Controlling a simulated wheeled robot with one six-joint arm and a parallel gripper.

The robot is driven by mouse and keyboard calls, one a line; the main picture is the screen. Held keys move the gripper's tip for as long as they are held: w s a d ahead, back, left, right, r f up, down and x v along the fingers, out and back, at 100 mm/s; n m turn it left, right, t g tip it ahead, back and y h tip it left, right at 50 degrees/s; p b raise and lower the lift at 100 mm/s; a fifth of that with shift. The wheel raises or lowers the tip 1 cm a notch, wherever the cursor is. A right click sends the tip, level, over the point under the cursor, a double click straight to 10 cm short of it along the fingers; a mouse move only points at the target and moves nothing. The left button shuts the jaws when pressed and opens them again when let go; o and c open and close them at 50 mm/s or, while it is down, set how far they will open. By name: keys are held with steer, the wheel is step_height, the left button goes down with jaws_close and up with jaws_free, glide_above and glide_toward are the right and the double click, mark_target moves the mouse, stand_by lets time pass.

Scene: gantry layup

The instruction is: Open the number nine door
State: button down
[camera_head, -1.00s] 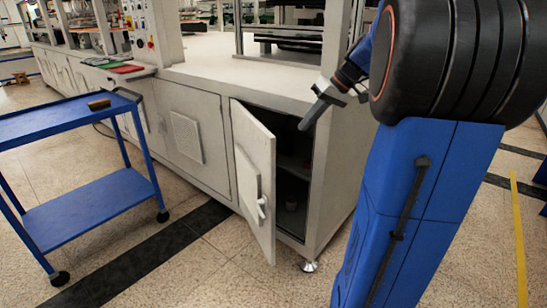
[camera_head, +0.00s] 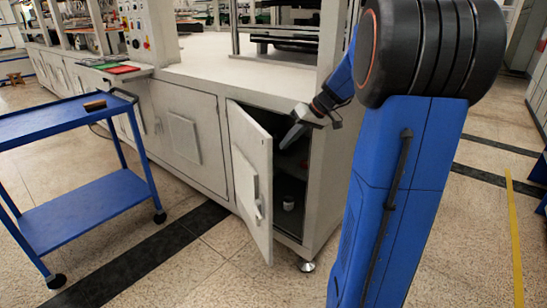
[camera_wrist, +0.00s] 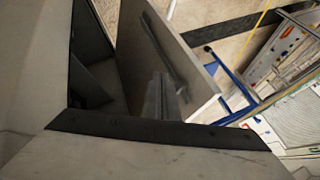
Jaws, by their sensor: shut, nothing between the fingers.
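A light grey cabinet door (camera_head: 247,178) stands partly open on the front of the long machine base, hinged at its left side, with a handle (camera_head: 258,208) low on its outer face. No number is legible on it. My gripper (camera_head: 291,138) is shut and empty, at the upper part of the opening, behind the door's free edge. Inside the dark cabinet is a small pale object (camera_head: 288,204).
A blue cart (camera_head: 85,195) with a brown item (camera_head: 95,105) on top stands at the left, clear of the door. A closed cabinet door (camera_head: 186,135) is left of the open one. The worktop (camera_head: 215,60) lies above the opening. Floor before the door is free.

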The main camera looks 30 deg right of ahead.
steer(key=x, duration=0.8)
steer(key=shift+a, duration=0.15)
steer(key=shift+f, duration=0.15)
steer(key=w+a+m+t+h, duration=0.1)
steer(key=w+a+m, duration=0.15)
steer(key=a, duration=0.95)
steer(key=w+a+m+h, duration=0.1)
steer(key=w+a, duration=0.3)
steer(key=a, duration=0.8)
steer(key=w+a, duration=1.4)
steer(key=w, duration=0.4)
steer(key=shift+w+a, duration=0.3)
steer(key=shift+w, duration=0.1)
steer(key=shift+n, duration=0.25)
